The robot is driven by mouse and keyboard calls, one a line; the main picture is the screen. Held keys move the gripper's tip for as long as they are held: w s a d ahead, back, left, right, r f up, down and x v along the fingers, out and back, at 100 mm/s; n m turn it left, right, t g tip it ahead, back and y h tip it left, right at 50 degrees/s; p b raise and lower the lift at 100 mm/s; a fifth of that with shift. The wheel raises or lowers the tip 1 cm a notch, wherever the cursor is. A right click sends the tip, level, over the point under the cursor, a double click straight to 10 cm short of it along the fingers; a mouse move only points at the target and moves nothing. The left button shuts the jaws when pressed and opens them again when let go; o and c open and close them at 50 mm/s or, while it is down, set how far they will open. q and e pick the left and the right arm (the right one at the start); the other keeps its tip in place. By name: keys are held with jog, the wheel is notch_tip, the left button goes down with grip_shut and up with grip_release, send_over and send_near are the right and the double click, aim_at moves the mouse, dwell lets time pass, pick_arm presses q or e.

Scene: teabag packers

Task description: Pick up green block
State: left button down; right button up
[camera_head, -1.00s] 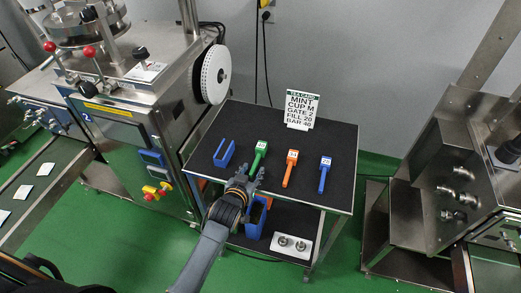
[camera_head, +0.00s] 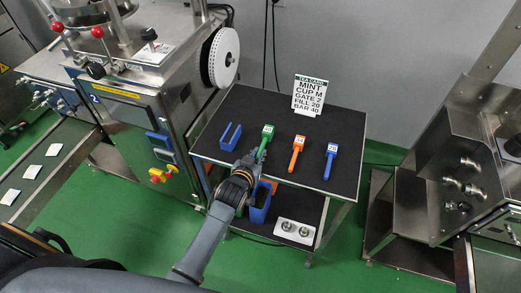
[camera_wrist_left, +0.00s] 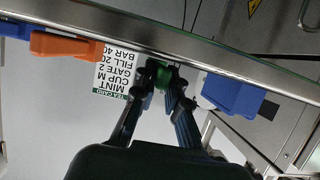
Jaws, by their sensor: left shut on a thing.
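The green block (camera_head: 267,131) has a broad head with a white label and a narrow handle toward the near edge of the dark table (camera_head: 290,115). My left gripper (camera_head: 256,156) comes from the near side and is shut on the handle. In the left wrist view the fingers (camera_wrist_left: 162,77) close around the green block (camera_wrist_left: 163,74), seen end-on and partly hidden. I cannot tell whether the block is clear of the tabletop. My right gripper is not in view.
An orange block (camera_head: 297,150) and a blue block (camera_head: 330,160) lie to the right. A blue holder (camera_head: 229,138) stands to the left. A tea card sign (camera_head: 309,96) stands behind. Machines flank the table. A lower shelf holds a blue bin (camera_head: 261,205).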

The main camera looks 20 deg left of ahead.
pick_arm(q)
jog(key=shift+r, duration=0.45)
jog(key=s+a+r+b, duration=0.2)
jog(key=s+a+r, duration=0.1)
jog(key=s+r, duration=0.8)
jog(key=v, duration=0.2)
jog(key=shift+s, duration=0.35)
